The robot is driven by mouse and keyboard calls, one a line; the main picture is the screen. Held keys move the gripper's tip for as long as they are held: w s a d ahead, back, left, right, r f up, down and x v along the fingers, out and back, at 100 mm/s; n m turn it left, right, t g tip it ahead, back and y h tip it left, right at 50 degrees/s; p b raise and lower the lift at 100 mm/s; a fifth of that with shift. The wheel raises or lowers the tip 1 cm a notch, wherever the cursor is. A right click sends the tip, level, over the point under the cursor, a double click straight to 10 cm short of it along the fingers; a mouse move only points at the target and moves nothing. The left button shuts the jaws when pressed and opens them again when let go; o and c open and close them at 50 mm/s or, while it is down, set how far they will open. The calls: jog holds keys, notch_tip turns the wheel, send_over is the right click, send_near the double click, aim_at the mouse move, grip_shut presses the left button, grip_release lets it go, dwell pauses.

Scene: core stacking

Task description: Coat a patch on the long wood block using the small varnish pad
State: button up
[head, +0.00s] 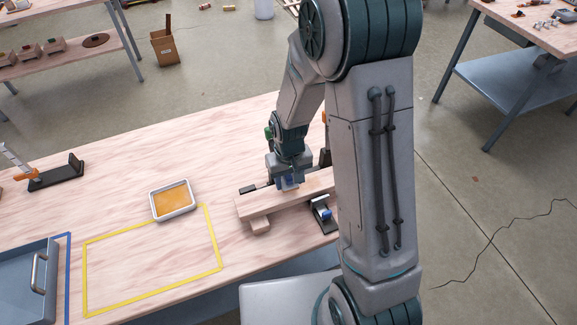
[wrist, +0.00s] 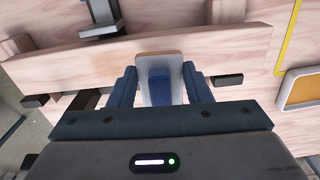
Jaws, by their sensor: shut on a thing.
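The long wood block (head: 258,206) lies raised on the table and spans the wrist view (wrist: 70,70). My gripper (head: 287,182) is above the block; in the wrist view its fingers (wrist: 160,85) are shut on the small varnish pad (wrist: 159,60). The pad has a blue grip and a pale, flat base that overlaps the block in view. I cannot tell whether it touches the wood. A shallow white tray (head: 153,206) of amber varnish (head: 173,197) stands left of the block; its rim also shows in the wrist view (wrist: 283,92). No coated patch is visible on the block.
A clamp-like fixture (head: 322,213) stands at the block's near side. A blue-grey tray (head: 30,280) sits at the left front, and a black stand (head: 55,175) is farther back.

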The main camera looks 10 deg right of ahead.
aim_at(289, 177)
jog(key=shift+r+p, duration=1.05)
jog(key=shift+r, duration=0.85)
